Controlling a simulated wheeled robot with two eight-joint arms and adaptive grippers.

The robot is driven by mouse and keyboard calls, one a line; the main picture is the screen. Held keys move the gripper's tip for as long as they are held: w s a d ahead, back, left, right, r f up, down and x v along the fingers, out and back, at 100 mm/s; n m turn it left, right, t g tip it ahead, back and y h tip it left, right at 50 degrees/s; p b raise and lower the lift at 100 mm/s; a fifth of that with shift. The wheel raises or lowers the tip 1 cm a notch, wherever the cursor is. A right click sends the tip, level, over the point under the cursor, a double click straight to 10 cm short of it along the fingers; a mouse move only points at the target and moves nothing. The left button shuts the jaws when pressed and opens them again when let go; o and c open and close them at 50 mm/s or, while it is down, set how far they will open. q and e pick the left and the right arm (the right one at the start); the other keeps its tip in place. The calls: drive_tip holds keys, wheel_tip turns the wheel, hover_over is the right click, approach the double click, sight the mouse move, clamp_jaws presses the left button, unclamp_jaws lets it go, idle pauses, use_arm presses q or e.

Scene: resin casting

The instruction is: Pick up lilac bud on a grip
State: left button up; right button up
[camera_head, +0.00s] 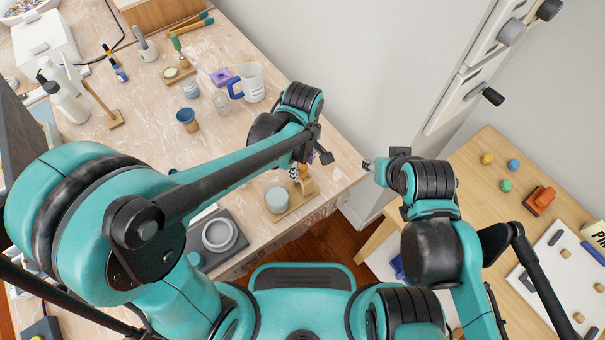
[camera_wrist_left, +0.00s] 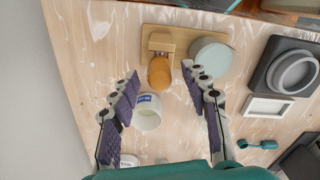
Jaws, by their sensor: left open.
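I cannot clearly make out a lilac bud on a grip in either view. A small lilac object (camera_head: 221,76) lies toward the back of the bench in the head view, too small to identify. My left gripper (camera_head: 300,172) is over the bench's near right part. In the left wrist view my left gripper (camera_wrist_left: 168,112) is open, its purple-padded fingers apart. Between and beyond them are an orange-brown rounded piece (camera_wrist_left: 159,73) at a wooden block (camera_wrist_left: 161,42), and a white cup (camera_wrist_left: 148,112) with a blue label. Nothing is visibly held. My right gripper (camera_head: 370,165) is right of the bench edge; its jaws are unclear.
A pale round pot (camera_head: 277,199) stands on the wooden board beside the block. A dark tray (camera_head: 215,236) with a grey ring is to its left. A measuring jug (camera_head: 248,82), blue cup (camera_head: 187,119) and bottles stand farther back. A second table (camera_head: 484,215) is at right.

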use_arm(q)
drive_tip(key=shift+f, duration=0.5)
drive_tip(key=c, duration=0.9)
drive_tip(key=shift+r, duration=0.1)
drive_tip(key=shift+c, duration=0.2)
wheel_tip(320, 180, up, 10)
drive_tip(key=p, duration=0.4)
